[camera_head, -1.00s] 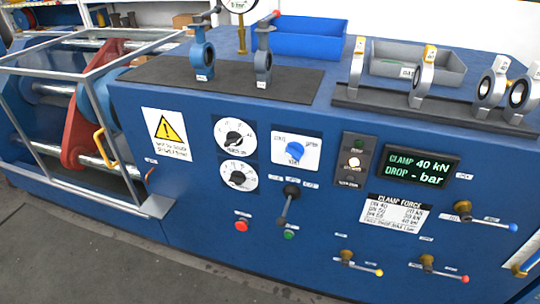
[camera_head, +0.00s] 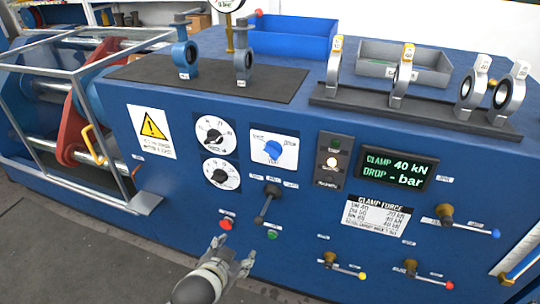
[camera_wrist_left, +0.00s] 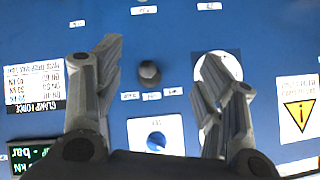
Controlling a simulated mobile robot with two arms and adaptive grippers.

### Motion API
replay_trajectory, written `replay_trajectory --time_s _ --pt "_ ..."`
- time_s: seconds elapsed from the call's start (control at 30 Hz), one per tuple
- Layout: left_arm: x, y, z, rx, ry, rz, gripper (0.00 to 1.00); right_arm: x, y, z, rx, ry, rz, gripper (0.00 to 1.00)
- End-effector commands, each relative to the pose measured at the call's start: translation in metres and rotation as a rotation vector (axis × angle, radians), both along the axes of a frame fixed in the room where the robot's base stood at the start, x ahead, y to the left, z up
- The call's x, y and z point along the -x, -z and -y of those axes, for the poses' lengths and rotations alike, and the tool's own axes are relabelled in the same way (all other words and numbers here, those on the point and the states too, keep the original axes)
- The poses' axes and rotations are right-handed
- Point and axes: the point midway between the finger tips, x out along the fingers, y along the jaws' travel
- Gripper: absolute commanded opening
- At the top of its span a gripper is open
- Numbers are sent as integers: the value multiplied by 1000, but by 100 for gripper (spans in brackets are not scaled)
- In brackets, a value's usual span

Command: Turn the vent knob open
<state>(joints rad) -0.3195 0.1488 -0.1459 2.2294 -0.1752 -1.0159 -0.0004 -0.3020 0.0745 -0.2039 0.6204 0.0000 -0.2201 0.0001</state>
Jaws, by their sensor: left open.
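A blue knob (camera_head: 274,150) sits on a white square plate on the blue front panel; it also shows in the left wrist view (camera_wrist_left: 157,141), below the gap between the fingers. Its small labels are too blurred to read surely. My left gripper (camera_head: 236,248) is open and empty, in front of the lower panel, below and left of the knob. In the left wrist view my left gripper (camera_wrist_left: 168,70) has its fingers spread, with a dark round lever end (camera_wrist_left: 150,72) seen between them. My right gripper is out of view.
A black lever (camera_head: 265,204) hangs between the knob and my gripper, near a red button (camera_head: 226,223) and a green button (camera_head: 272,235). Two dials (camera_head: 214,132) are left of the knob. A display (camera_head: 395,168) and several coloured-tip levers are to the right.

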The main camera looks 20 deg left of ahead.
Motion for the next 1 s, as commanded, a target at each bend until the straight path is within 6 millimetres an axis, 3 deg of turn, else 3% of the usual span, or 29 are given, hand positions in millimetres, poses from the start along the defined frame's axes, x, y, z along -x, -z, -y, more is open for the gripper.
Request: replay_trajectory --time_s 0.03,0.2,0.4,0.67,1.0 --pt "-22 -16 -1 -22 12 80 64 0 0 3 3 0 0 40" --pt "-85 -71 2 -102 72 355 64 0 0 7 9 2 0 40" --pt "-127 -122 13 -178 147 588 64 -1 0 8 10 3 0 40" --pt "-147 -138 18 -201 173 658 64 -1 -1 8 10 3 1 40" --pt "-202 -138 19 -201 172 655 64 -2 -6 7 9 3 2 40"
